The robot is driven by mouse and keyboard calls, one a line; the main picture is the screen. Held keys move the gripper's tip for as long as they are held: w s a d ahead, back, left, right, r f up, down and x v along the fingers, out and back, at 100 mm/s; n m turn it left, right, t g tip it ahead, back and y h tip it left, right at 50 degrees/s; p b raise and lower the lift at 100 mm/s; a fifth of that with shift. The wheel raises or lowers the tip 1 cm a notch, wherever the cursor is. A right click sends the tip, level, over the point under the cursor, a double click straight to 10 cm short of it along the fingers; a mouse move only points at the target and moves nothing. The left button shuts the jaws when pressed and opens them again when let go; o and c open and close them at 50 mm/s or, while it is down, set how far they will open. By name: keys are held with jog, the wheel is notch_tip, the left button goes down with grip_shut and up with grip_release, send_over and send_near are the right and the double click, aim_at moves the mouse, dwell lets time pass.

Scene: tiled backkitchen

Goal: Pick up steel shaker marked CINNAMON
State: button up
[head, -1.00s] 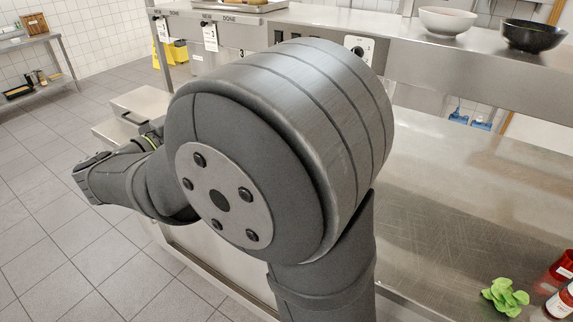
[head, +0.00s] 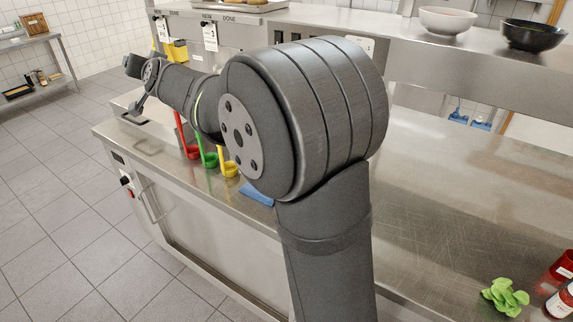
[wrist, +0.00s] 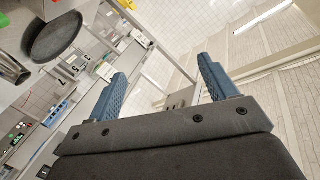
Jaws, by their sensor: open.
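No shaker with a readable CINNAMON mark shows in either view. A shiny steel cylinder (wrist: 10,68) is cut off at the left edge of the wrist view; I cannot tell what it is. My gripper (wrist: 162,72) shows in the wrist view with its two blue fingers wide apart and nothing between them. In the head view, my arm reaches to the far left over the counter, and its end is small and partly hidden there.
Red (head: 192,152), green (head: 210,159) and yellow (head: 229,168) ladle-like tools stand by a blue cloth (head: 257,194). A white bowl (head: 447,21) and black bowl (head: 533,36) sit on the upper shelf.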

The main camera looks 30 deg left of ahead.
jog(key=w+d+f+m+g+h, duration=0.2)
jog(key=w+d+f+m+h, duration=0.1)
jog(key=w+d+f+h, duration=0.55)
jog(key=w+d+r+m+h, duration=0.1)
jog(key=w+d+m+h, duration=0.2)
jog(key=w+d, duration=0.35)
jog(key=w+d+r+m+h, duration=0.1)
jog(key=w+d+m+h, duration=0.2)
jog(key=d, duration=0.7)
jog(key=shift+n+h, duration=0.4)
jog(key=shift+h, duration=0.15)
jog(key=s+x, duration=0.1)
jog(key=x, duration=0.6)
jog(key=s+f+x, duration=0.1)
jog(key=x, duration=0.6)
jog(key=s+x, duration=0.2)
jog(key=x, duration=0.5)
jog(key=shift+w+f, duration=0.15)
jog(key=shift+f, duration=0.35)
jog(key=shift+a+x, duration=0.15)
jog(key=shift+x, duration=1.4)
jog(key=shift+a+x, duration=0.1)
jog(key=shift+x, duration=1.45)
jog(key=shift+w+r, duration=0.1)
jog(key=shift+w, duration=0.05)
jog(key=c, duration=1)
jog(key=shift+c, duration=0.7)
jog(key=shift+r, duration=0.15)
